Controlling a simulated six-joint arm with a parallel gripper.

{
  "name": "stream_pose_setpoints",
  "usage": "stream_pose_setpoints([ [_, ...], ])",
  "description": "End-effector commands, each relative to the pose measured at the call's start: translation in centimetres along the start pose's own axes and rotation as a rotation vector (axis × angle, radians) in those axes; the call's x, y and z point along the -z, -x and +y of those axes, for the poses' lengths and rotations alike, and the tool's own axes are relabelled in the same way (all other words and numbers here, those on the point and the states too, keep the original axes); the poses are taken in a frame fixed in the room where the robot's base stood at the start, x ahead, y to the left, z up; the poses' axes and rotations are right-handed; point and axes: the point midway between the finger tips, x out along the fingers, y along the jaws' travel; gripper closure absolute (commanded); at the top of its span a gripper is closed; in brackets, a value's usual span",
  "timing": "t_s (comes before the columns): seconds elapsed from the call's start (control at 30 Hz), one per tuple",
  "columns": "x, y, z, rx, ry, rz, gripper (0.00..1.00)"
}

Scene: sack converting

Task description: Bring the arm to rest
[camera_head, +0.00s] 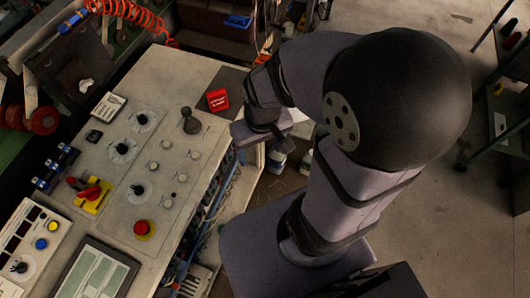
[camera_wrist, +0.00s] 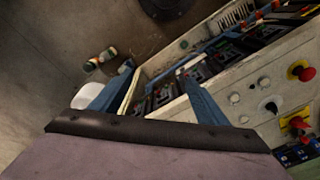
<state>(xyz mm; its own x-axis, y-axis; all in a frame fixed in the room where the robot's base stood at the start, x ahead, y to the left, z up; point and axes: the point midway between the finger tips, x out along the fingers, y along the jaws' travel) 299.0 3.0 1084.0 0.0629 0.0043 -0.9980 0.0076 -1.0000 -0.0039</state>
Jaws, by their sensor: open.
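My arm reaches over the right edge of a control panel (camera_head: 150,175). My gripper (camera_head: 262,140) is beside that edge in the head view, partly hidden by my own arm. In the wrist view my gripper (camera_wrist: 148,92) shows two blue fingers spread apart, with nothing held between them. Behind the fingers are the panel's side and its open bay of dark modules (camera_wrist: 165,92). Whether a finger touches the panel edge I cannot tell.
The panel carries a black lever knob (camera_head: 191,122), a red emergency button (camera_head: 142,228) and a red-yellow switch (camera_head: 90,193). Bottles (camera_head: 277,160) stand below the edge. Bare floor (camera_head: 440,220) is open at right.

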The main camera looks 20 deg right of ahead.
Motion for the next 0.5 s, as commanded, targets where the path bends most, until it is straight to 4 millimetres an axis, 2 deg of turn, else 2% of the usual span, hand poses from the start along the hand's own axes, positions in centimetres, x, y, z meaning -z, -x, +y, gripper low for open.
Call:
stream_pose_setpoints([
  [0.17, -1.8, 1.0, 0.3, -0.005, 0.0, -0.056, 0.32],
  [0.5, -2.0, 1.1, 0.3, -0.005, -0.001, -0.063, 0.32],
])
